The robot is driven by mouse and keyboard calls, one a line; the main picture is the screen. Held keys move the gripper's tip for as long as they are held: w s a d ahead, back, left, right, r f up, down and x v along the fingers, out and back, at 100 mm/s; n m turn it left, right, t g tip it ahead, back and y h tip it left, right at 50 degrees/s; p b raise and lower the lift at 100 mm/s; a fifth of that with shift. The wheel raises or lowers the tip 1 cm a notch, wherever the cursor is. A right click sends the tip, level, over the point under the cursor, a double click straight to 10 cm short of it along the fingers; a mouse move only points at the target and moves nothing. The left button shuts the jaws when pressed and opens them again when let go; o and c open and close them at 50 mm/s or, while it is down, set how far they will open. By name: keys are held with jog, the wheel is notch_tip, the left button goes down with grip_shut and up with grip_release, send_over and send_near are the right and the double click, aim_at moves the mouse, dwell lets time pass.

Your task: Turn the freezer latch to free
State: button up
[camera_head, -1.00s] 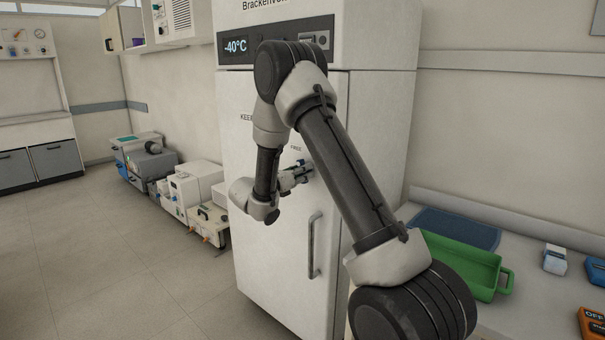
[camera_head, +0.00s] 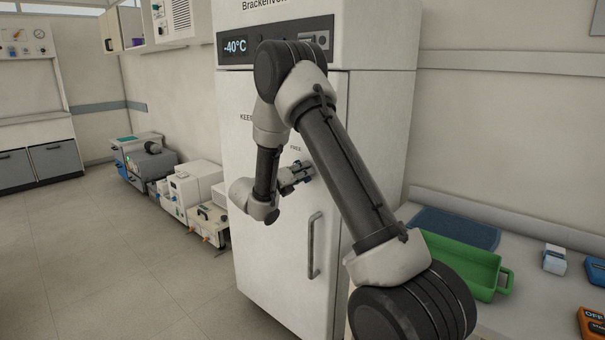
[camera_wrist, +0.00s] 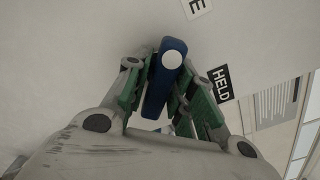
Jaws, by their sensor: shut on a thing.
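The freezer (camera_head: 265,210) is a tall white cabinet with its door shut and a -40°C display. Its latch (camera_wrist: 158,90) is a blue bar with a round white hub, between the green-padded fingers of my gripper (camera_wrist: 168,100) in the wrist view. My gripper is shut on the latch. In the head view my gripper (camera_head: 304,172) is at the door, below the FREE label (camera_head: 295,148), and the latch is mostly hidden. In the wrist view the HELD label (camera_wrist: 221,83) is right of the latch, and part of another label (camera_wrist: 197,6) shows at the top.
A grey vertical door handle (camera_head: 315,246) is below my gripper. A bench at the right holds a green bin (camera_head: 470,266), a blue mat (camera_head: 455,228) and small devices. Several instruments (camera_head: 190,195) line the floor left of the freezer. The floor at the left is clear.

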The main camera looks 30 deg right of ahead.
dwell(0.3)
jog(key=o, duration=0.9)
jog(key=v, duration=1.2)
